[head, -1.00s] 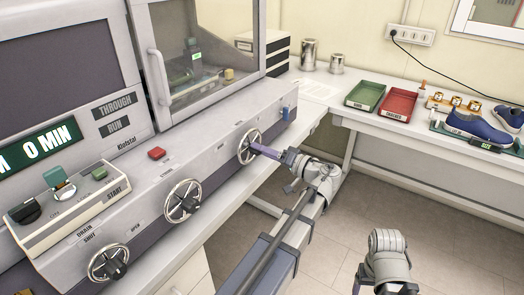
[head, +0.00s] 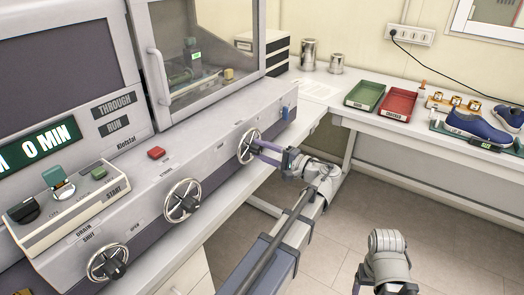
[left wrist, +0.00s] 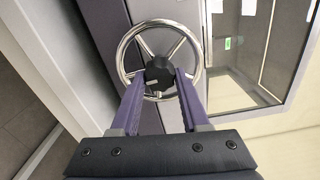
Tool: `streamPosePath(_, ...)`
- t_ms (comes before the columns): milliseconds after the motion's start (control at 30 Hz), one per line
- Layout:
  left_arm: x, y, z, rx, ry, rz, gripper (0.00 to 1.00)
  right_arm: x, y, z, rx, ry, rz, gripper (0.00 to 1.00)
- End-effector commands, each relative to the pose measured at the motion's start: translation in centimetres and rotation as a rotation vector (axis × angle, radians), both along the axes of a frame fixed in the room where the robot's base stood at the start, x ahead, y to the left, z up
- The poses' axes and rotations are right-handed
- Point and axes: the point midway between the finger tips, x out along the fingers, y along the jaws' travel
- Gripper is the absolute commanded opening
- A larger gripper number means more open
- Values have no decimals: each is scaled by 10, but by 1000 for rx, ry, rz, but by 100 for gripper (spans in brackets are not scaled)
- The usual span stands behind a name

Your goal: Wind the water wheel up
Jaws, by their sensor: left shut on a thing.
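Three spoked metal hand wheels sit along the grey machine's sloped front: a right one (head: 241,157), a middle one (head: 183,219) and a left one (head: 92,268). I cannot read a label naming one as the water wheel. My left gripper (head: 258,147) is at the right wheel, shut on its black hub. In the left wrist view its purple fingers (left wrist: 160,82) lie on either side of the hub (left wrist: 158,70), inside the silver rim (left wrist: 122,56).
A red button (head: 157,153) and a control box with a START label (head: 112,190) are on the machine. On the side bench are a green tray (head: 365,95), a red tray (head: 398,103) and blue shoes (head: 470,126). The floor between is clear.

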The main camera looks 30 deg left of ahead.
Motion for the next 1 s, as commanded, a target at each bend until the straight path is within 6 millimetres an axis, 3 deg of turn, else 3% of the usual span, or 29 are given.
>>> streamPosePath(700,0,-1,-1,2,69,-1,0,0,0,0,0,0,0,76)
streamPosePath(733,0,-1,-1,2,69,-1,46,0,0,0,0,0,0,76)
streamPosePath(1000,0,0,-1,3,69,-1,76,0,0,0,0,0,0,76)
